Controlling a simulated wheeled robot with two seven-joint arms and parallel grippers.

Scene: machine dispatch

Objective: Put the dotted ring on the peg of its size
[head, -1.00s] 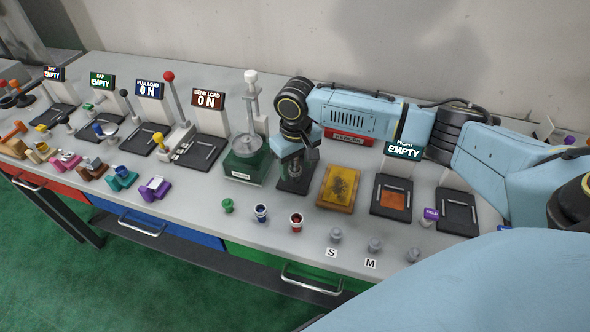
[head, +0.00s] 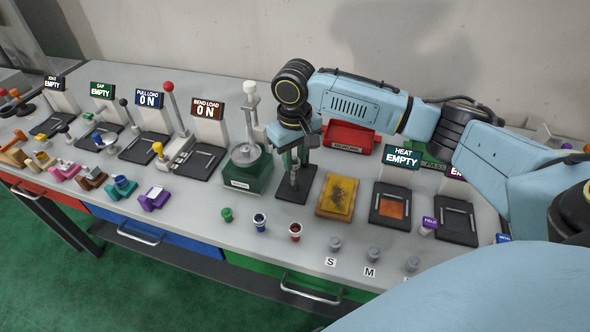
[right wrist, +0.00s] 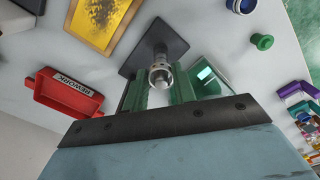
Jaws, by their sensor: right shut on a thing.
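My right gripper (head: 296,152) is above the dark square stand (head: 297,188), fingers pointing down. In the right wrist view its green fingers (right wrist: 160,88) are closed around a small silvery round piece (right wrist: 160,72). I cannot make out dots on it, nor tell whether it is the dotted ring. A thin metal post (head: 295,178) shows below the fingers, over the stand. Grey pegs stand along the front of the bench: one behind the S label (head: 335,243), one behind the M label (head: 373,254), and another (head: 411,264) at the right. My left gripper is out of view.
A green-based press (head: 246,176) stands left of the stand and a yellow tray (head: 325,209) right of it. A red bin (head: 349,136) is behind. Green (head: 227,214), blue (head: 260,220) and red (head: 295,231) pieces stand along the front.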

